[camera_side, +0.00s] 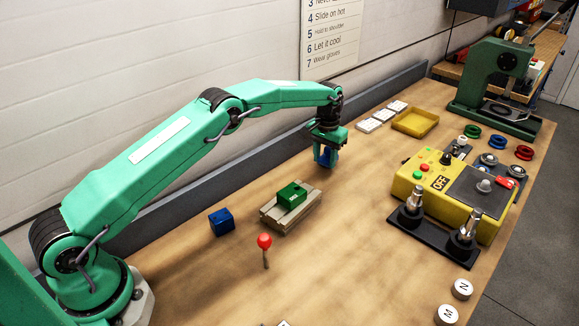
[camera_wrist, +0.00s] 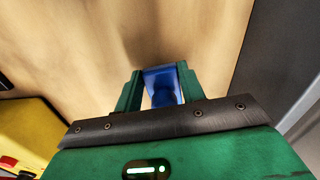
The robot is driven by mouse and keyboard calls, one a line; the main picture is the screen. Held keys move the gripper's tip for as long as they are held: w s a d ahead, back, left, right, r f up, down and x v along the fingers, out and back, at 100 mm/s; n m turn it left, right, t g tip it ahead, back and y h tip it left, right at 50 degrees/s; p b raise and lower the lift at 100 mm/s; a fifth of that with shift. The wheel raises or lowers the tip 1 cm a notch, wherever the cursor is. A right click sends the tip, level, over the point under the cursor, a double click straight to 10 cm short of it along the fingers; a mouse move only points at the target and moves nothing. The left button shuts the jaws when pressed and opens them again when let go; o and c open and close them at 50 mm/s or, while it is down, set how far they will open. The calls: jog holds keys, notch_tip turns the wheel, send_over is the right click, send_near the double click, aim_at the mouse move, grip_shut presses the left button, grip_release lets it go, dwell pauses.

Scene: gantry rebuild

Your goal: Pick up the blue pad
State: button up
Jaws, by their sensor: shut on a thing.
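My gripper (camera_side: 325,162) is at the end of the outstretched arm, pointing down over the back middle of the bench. It is shut on the blue pad (camera_side: 324,155), which shows between its green fingers. In the wrist view the blue pad (camera_wrist: 162,80) sits between the two fingertips, with wood bench top beyond it. Part of the pad is hidden by the fingers. Whether it touches the bench is hard to tell.
A blue block (camera_side: 221,222) and a grey holder (camera_side: 271,214) with a green block (camera_side: 292,195) stand nearer the camera. A red-tipped peg (camera_side: 265,243) stands in front. A yellow tray (camera_side: 415,122) and yellow machine (camera_side: 410,176) are right. Bench between is clear.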

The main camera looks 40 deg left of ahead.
aim_at(325, 159)
notch_tip(325, 159, up, 3)
jog(key=shift+r, duration=0.1)
jog(key=s+d+r, duration=0.6)
jog(key=d, duration=0.4)
jog(key=shift+r, duration=0.35)
jog(key=shift+d, duration=0.1)
